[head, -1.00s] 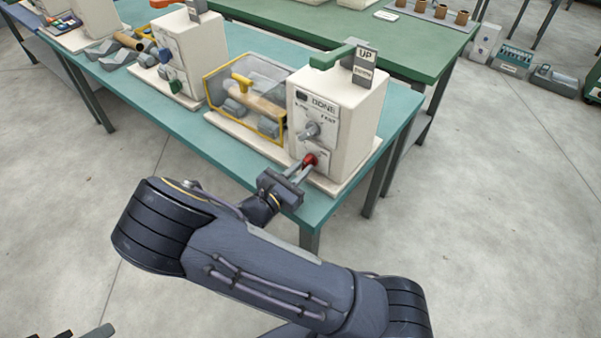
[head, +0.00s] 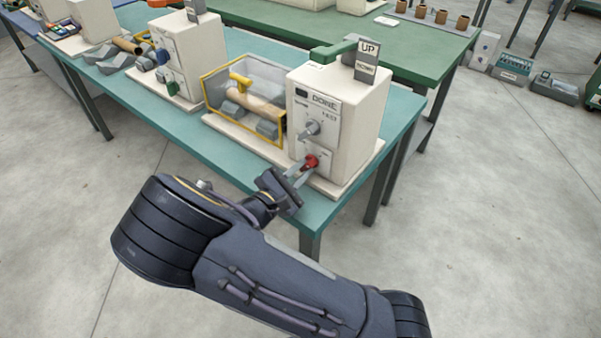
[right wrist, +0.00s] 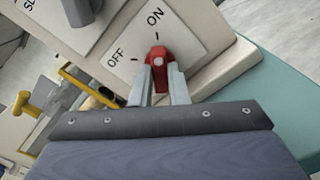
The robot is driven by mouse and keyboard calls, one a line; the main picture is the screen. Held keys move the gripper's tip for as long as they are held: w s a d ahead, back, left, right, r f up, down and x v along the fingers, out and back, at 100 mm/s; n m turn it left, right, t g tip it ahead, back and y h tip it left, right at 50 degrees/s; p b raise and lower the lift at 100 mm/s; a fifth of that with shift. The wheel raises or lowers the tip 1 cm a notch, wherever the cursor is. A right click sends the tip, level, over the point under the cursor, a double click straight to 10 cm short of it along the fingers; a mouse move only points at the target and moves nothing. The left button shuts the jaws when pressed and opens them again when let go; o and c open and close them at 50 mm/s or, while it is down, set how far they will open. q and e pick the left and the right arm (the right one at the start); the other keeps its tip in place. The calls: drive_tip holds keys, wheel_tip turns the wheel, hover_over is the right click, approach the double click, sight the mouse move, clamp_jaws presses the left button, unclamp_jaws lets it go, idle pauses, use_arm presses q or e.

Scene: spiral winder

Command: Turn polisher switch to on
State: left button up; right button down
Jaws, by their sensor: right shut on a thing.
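The red polisher switch (head: 311,161) is low on the front of the cream machine (head: 345,125), below a grey knob (head: 313,127). In the right wrist view the red switch (right wrist: 158,62) stands on a white plate (right wrist: 188,42) marked OFF and ON. Its upper end points close to the ON tick; OFF is to its left. My right gripper (head: 303,170) is shut on the red switch, and its two fingers also show either side of it in the right wrist view (right wrist: 158,78). My left gripper is out of view.
A yellow-framed clear guard box (head: 243,97) adjoins the machine's left side. Another cream machine (head: 187,50) stands farther left on the teal table (head: 180,132). The UP sign (head: 368,60) sits on top of the machine.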

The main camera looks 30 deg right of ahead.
idle(0.4)
drive_tip(key=c, duration=1.4)
unclamp_jaws()
drive_tip(key=shift+a, duration=0.1)
drive_tip(key=v, duration=0.7)
drive_tip(key=shift+s+a, duration=0.2)
drive_tip(key=shift+a, duration=0.1)
